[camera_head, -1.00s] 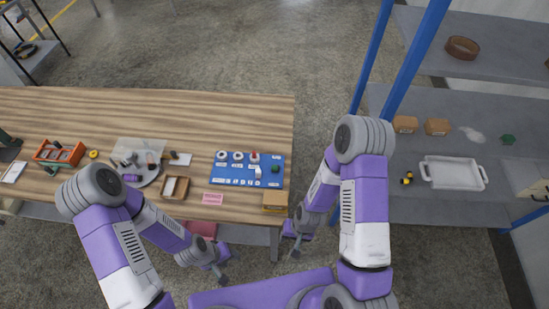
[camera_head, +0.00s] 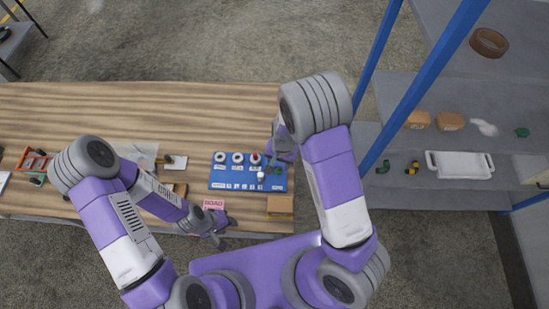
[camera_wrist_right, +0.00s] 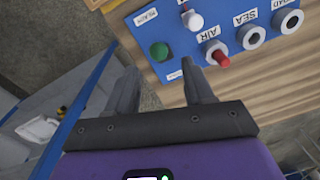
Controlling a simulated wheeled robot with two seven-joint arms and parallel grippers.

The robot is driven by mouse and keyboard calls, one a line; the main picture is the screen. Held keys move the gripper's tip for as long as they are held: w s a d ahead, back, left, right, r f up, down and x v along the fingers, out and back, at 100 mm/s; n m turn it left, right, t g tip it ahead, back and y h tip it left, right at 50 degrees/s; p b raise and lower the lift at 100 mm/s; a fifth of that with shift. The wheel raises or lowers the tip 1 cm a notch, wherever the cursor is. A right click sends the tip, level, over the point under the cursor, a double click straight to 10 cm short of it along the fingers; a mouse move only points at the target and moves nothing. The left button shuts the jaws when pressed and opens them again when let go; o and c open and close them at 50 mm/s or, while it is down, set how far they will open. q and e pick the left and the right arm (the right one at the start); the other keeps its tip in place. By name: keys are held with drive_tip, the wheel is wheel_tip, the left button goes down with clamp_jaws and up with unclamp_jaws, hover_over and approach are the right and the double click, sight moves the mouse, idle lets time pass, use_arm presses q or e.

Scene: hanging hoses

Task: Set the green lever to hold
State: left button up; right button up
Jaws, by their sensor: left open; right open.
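A blue panel (camera_head: 216,185) lies on the wooden table, also in the right wrist view (camera_wrist_right: 177,41). On it a round green knob (camera_wrist_right: 159,51), probably the green lever's end, stands near a white-tipped lever (camera_wrist_right: 192,20); the green part shows small in the head view (camera_head: 276,171). Labels beside the knob are turned and too small to read surely. My right gripper (camera_wrist_right: 160,82) is open and empty, its fingers just short of the knob, which lies ahead between them. My left gripper (camera_head: 218,238) is open at the table's front edge, away from the panel.
A red plug (camera_wrist_right: 218,57) at AIR and an open SEA ring (camera_wrist_right: 250,36) sit close by the knob. A wooden box (camera_head: 280,205) and a pink card (camera_head: 213,204) lie near the panel. A blue shelf post (camera_head: 422,88) stands right of my right arm.

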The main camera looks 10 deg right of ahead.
sight(278, 170)
drive_tip(key=f, duration=0.7)
drive_tip(key=shift+a+f+b, duration=0.15)
drive_tip(key=shift+a+b, duration=0.1)
drive_tip(key=shift+b, duration=0.15)
drive_tip(key=shift+s, duration=0.1)
clamp_jaws()
